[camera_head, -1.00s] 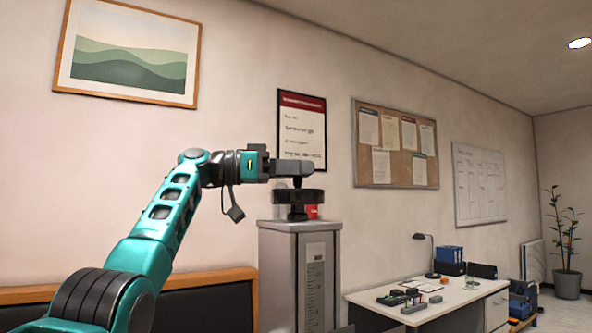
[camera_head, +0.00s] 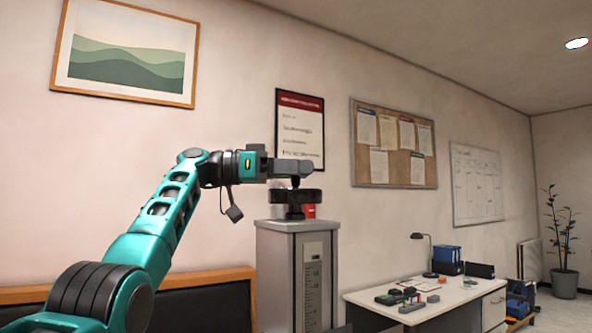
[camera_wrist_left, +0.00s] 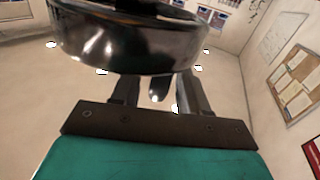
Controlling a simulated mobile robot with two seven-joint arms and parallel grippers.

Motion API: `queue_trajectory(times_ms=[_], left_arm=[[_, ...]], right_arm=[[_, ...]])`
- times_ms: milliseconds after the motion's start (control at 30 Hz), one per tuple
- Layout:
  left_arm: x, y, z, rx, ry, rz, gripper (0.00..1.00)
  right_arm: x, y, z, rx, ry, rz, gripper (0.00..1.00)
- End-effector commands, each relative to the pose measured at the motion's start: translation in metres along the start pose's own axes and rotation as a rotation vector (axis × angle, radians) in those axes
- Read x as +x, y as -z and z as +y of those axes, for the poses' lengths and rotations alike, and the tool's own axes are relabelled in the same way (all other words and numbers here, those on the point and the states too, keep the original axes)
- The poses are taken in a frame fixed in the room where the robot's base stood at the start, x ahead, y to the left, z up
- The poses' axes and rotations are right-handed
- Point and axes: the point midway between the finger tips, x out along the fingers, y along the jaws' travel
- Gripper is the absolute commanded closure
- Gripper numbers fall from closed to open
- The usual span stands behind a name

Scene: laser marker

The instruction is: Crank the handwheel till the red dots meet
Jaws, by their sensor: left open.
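A black handwheel (camera_head: 312,195) sits on top of a grey cabinet (camera_head: 272,275). In the left wrist view the wheel's dark glossy rim (camera_wrist_left: 120,55) fills the upper left, close to the jaws. My left gripper (camera_head: 293,168) reaches in from the left, just above the wheel. In the wrist view its two fingers (camera_wrist_left: 157,95) are apart, with a small dark rounded peg (camera_wrist_left: 158,88) showing between them below the rim. I cannot tell whether the fingers touch it. I cannot make out the red dots. My right gripper is out of view.
A ruled scale (camera_head: 314,275) is on the cabinet's front. A white desk (camera_head: 450,300) with small items and a lamp stands to the right. The wall is close behind.

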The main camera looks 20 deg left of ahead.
Motion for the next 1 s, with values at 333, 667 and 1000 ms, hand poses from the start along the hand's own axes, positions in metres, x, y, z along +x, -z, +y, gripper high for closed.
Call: queue_trajectory(times_ms=[333,667,1000], left_arm=[[-0.039,0.0,-0.001,0.002,0.004,0.003,0.56],[-0.107,0.001,0.0,0.0,0.002,0.001,0.56],[-0.13,0.0,0.0,0.0,0.0,0.0,0.56]], right_arm=[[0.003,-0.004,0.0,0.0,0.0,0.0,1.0],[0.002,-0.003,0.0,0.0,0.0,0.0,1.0],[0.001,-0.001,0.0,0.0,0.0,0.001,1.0]])
